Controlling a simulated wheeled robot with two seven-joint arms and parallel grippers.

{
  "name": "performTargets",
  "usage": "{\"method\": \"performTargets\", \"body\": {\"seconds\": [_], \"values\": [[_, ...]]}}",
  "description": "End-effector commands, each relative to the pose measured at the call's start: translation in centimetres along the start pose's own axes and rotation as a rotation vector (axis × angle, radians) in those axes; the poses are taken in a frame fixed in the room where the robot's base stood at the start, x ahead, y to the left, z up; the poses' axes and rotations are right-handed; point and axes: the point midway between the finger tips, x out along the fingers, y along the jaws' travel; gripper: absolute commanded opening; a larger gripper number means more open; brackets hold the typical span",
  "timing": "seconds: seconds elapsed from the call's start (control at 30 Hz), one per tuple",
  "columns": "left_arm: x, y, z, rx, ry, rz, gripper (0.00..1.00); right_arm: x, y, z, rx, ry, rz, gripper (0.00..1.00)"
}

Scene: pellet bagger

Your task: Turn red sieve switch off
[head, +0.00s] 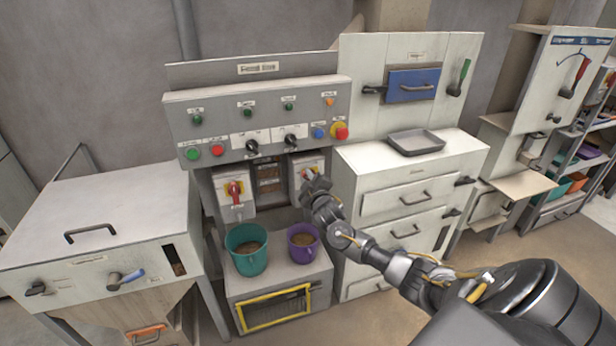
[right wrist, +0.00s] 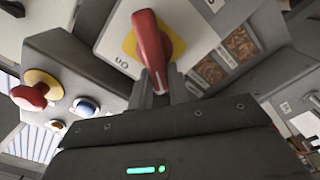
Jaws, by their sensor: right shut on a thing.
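The red sieve switch is a red rotary handle (right wrist: 148,42) on a yellow disc and pale plate, filling the top middle of the right wrist view. My right gripper (right wrist: 158,92) is shut on the lower end of this handle. An upside-down "On" label is on the plate at lower left of the disc. In the head view the switch's pale box (head: 296,163) is the right one of two under the control panel, and my right gripper (head: 309,178) covers much of its handle. My left gripper is not in view.
A similar red-handled switch (head: 235,190) is on the left box. The control panel (head: 258,123) with buttons and knobs overhangs both. A teal bucket (head: 246,262) and a purple bucket (head: 303,254) stand below. A grey tray (head: 416,142) lies on the right cabinet.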

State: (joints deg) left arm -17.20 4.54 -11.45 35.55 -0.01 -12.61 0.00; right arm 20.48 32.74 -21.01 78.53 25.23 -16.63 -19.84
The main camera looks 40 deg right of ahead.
Motion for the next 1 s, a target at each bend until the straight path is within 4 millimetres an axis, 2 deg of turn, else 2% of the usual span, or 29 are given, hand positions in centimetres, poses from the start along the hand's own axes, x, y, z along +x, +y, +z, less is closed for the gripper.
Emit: {"method": "performTargets", "body": {"seconds": [0.03,0.5,0.8,1.0], "values": [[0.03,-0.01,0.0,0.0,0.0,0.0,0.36,-0.23,-0.9,0.72,-0.047,-0.015,-0.016,0.0],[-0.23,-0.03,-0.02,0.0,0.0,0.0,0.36,-0.25,-1.38,1.15,-0.454,-0.016,-0.013,0.0],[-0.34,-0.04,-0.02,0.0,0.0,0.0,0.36,-0.19,-1.46,1.36,-0.609,-0.017,-0.01,0.0],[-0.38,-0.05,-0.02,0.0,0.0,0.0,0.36,-0.15,-1.38,1.42,-0.653,-0.018,-0.008,0.0]]}}
